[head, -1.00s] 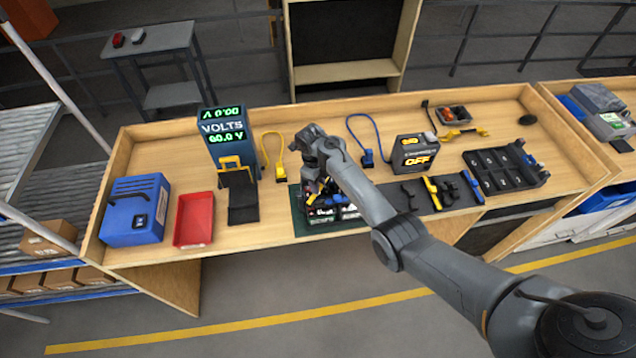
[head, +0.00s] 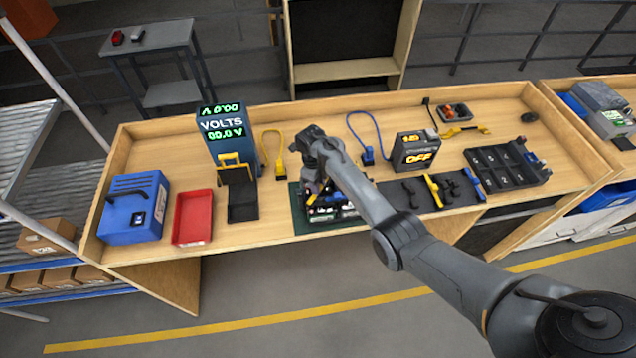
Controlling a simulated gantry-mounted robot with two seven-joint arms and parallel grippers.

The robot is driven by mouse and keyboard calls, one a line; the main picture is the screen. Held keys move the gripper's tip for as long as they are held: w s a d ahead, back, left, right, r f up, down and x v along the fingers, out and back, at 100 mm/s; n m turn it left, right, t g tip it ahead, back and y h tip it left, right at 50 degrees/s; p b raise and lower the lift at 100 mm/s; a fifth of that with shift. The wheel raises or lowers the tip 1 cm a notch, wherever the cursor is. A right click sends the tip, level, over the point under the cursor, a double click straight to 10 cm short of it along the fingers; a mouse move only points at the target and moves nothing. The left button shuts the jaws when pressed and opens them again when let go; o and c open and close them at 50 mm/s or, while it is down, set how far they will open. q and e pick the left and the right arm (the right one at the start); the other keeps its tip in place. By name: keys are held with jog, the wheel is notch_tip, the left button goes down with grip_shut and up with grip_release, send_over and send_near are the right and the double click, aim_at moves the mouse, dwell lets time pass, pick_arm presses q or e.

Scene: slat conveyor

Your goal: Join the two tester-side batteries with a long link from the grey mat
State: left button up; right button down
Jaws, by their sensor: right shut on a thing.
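The batteries (head: 325,214) stand close together on a dark green mat (head: 299,222) at the bench's middle. My right arm covers much of them, so their number and terminals are hard to make out. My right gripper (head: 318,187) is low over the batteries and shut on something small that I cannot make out. The tester (head: 222,138) with its green VOLTS display stands behind and left of them. The grey mat (head: 398,204) lies right of the batteries, with several dark and yellow links (head: 433,190) and a blue piece (head: 473,181) on it. My left gripper is out of view.
A red tray (head: 193,218) and a blue case (head: 135,208) stand at the left. A box reading OFF (head: 413,151) stands behind the grey mat, a black compartment tray (head: 506,167) at the right. Yellow (head: 280,160) and blue (head: 367,154) cabled plugs lie behind the batteries.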

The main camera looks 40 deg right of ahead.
jog(key=shift+f, duration=0.25)
jog(key=c, duration=0.8)
grip_release()
jog(key=shift+r, duration=0.1)
jog(key=shift+w+a+r+b, duration=0.1)
jog(key=shift+w+r+b, duration=0.15)
jog(key=shift+r, duration=1.5)
jog(key=shift+w+a+r+b, duration=0.1)
jog(key=shift+w+r+b, duration=0.15)
jog(key=shift+r, duration=1.5)
jog(key=shift+w+a+r+b, duration=0.15)
jog(key=shift+r+b, duration=0.1)
jog(key=shift+r, duration=1.5)
jog(key=shift+d, duration=0.1)
